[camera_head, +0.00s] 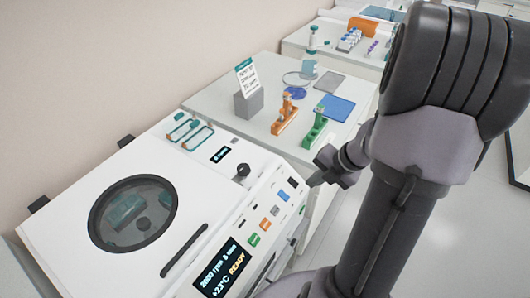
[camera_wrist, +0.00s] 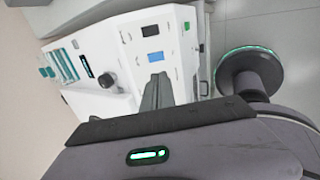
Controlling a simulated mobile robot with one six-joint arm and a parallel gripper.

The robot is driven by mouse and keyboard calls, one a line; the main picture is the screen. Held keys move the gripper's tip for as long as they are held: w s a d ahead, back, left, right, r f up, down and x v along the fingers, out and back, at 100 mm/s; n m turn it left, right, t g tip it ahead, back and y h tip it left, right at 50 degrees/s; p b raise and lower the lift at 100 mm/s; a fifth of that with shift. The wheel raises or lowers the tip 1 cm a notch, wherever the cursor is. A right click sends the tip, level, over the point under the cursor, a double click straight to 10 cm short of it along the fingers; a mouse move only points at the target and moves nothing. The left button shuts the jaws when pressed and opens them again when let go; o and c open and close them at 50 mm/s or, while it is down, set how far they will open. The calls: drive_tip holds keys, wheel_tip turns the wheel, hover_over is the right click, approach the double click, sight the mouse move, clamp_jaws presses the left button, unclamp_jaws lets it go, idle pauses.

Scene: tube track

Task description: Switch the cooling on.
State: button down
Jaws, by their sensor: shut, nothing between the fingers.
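A white centrifuge (camera_head: 75,210) with a round dark lid window stands at the lower left. Its front panel display (camera_head: 219,269) reads 2000 rpm, 8 min, +23°C, READY. Along the panel sit a green button (camera_head: 254,239), an orange button (camera_head: 265,223), a blue button (camera_head: 283,195) and a black one (camera_head: 293,182). The blue button (camera_wrist: 155,57) and black one (camera_wrist: 150,30) also show in the wrist view. Labels are too small to read. My gripper (camera_head: 312,182) is shut and empty, just right of the panel's far end. In the wrist view its fingers (camera_wrist: 157,92) point toward the blue button.
A black knob (camera_head: 241,172) and a small display (camera_head: 220,154) are on the centrifuge top, near teal-framed racks (camera_head: 190,131). Behind, a white bench holds an orange stand (camera_head: 285,114), a green stand (camera_head: 315,128), a sign (camera_head: 246,78) and a blue mat (camera_head: 336,108). Floor at right is clear.

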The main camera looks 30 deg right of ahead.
sight(288, 199)
drive_tip(key=shift+s+d+f, duration=0.1)
drive_tip(key=shift+s+d, duration=0.1)
drive_tip(key=shift+s, duration=0.05)
drive_tip(key=shift+f, duration=0.1)
drive_tip(key=b+x, duration=0.8)
drive_tip(key=x, duration=0.4)
drive_tip(key=shift+w+a+f, duration=0.1)
drive_tip(key=shift+w+f, duration=0.05)
drive_tip(key=shift+f, duration=0.2)
drive_tip(key=shift+w+a+f, duration=0.1)
drive_tip(key=shift+w+f, duration=0.25)
drive_tip(key=shift+f, duration=0.1)
drive_tip(key=shift+f, duration=0.15)
